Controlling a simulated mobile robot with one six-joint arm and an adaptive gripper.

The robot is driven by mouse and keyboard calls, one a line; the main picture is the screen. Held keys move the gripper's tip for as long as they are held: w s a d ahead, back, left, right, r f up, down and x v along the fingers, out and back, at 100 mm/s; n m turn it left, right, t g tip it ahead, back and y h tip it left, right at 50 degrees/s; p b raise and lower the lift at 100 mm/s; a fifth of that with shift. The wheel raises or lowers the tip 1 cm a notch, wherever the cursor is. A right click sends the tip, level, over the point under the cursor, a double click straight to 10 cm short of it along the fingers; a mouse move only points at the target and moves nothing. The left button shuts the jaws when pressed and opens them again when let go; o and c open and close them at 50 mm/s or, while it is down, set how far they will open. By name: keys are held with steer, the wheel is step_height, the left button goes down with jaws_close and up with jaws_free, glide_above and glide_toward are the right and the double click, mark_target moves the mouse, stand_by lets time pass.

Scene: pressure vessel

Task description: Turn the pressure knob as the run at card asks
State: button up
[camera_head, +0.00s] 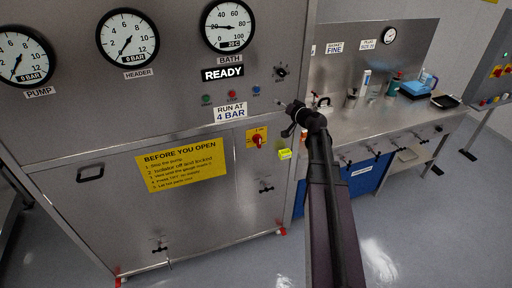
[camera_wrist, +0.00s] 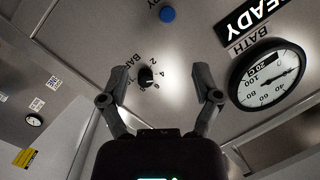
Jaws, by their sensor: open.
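The pressure knob (camera_head: 281,72) is small and black on the steel panel, right of the bath gauge. In the wrist view the knob (camera_wrist: 146,77) lies between my open fingers, with a scale of numbers and "BAR" printed around it. My gripper (camera_head: 291,117) is open and empty, below and right of the knob in the head view. In the wrist view its fingers (camera_wrist: 158,97) stand apart on either side of the knob, not visibly touching it. The run at card (camera_head: 230,112) reads "4 BAR". The knob's exact setting is too small to tell.
The pump gauge (camera_head: 22,57) and header gauge (camera_head: 127,38) both show 0 BAR. The bath gauge (camera_head: 228,25) stands above a READY sign (camera_head: 223,73). Small coloured buttons and a red switch (camera_head: 257,141) sit nearby. A bench with bottles is at right.

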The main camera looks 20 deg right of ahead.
steer(key=s+a+f+n+g+y+b, duration=0.1)
steer(key=s+a+f+g+b, duration=0.1)
steer(key=a+f, duration=0.4)
steer(key=s+a+f+n+g+y+b, duration=0.1)
steer(key=s+a+f+n+g+b, duration=0.1)
steer(key=a+f, duration=0.4)
steer(key=shift+s+f+g+b, duration=0.4)
steer(key=shift+g+b, duration=0.1)
steer(key=shift+b, duration=0.75)
steer(key=s+a+f+n+g+h+b, duration=0.1)
steer(key=s+a+f+n+g+b, duration=0.1)
steer(key=s+a+f+g+b, duration=0.6)
steer(key=s+a+f+g+h, duration=0.1)
steer(key=s+f+g+h, duration=0.2)
steer(key=s+f, duration=0.7)
steer(key=s+h, duration=0.2)
steer(key=s, duration=0.2)
steer(key=shift+a+m, duration=0.15)
steer(key=shift+m, duration=0.25)
